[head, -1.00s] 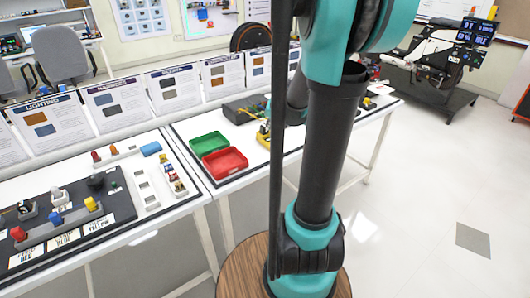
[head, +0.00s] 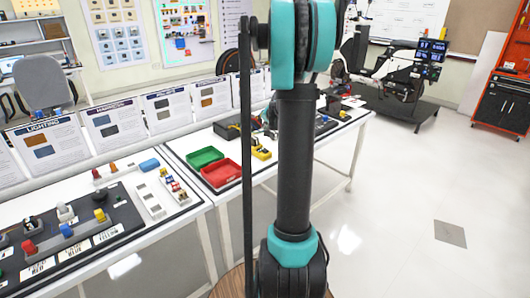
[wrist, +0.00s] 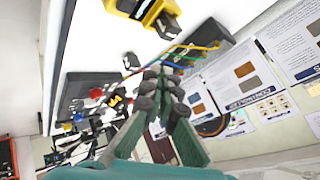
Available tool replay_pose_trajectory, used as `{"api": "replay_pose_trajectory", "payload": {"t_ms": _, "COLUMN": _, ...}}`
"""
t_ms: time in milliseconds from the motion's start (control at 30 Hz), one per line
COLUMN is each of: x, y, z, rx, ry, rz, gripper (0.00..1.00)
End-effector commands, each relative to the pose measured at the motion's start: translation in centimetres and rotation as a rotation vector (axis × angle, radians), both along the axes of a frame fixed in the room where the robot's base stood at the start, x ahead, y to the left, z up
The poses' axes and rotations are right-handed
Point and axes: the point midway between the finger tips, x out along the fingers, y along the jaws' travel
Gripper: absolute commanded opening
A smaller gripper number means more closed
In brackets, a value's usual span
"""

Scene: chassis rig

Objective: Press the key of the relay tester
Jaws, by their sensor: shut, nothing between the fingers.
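My gripper (wrist: 163,82) shows in the wrist view with its dark fingers together and nothing between them. In the head view my arm hides it. Thin coloured wires (wrist: 190,47) pass close to the fingertips in the picture; I cannot tell whether they touch. A dark box (wrist: 88,92) with a red knob or plug lies left of the fingers on the white tabletop. A yellow and black device (wrist: 145,10) is at the top of the wrist view, and in the head view (head: 261,153). I cannot tell which of these is the relay tester, and no key is clearly visible.
A green tray (head: 204,158) and a red tray (head: 221,173) sit on the right table. Information boards (head: 214,98) stand along its back. Switches fill a dark panel (head: 110,235) on the left table.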

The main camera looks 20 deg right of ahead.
Motion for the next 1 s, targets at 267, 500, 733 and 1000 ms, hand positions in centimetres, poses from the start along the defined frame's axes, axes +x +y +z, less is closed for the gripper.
{"api": "replay_pose_trajectory", "payload": {"t_ms": 267, "x": 0.1, "y": 0.0, "z": -2.1, "rx": -0.001, "ry": 0.0, "rz": 0.001, "gripper": 0.0}}
{"api": "replay_pose_trajectory", "payload": {"t_ms": 500, "x": 0.1, "y": 0.0, "z": -5.3, "rx": -0.001, "ry": 0.0, "rz": 0.001, "gripper": 0.0}}
{"api": "replay_pose_trajectory", "payload": {"t_ms": 733, "x": 0.0, "y": 0.0, "z": -7.7, "rx": -0.001, "ry": 0.0, "rz": 0.001, "gripper": 0.0}}
{"api": "replay_pose_trajectory", "payload": {"t_ms": 1000, "x": 0.0, "y": 0.0, "z": -8.7, "rx": -0.001, "ry": 0.0, "rz": 0.001, "gripper": 0.0}}
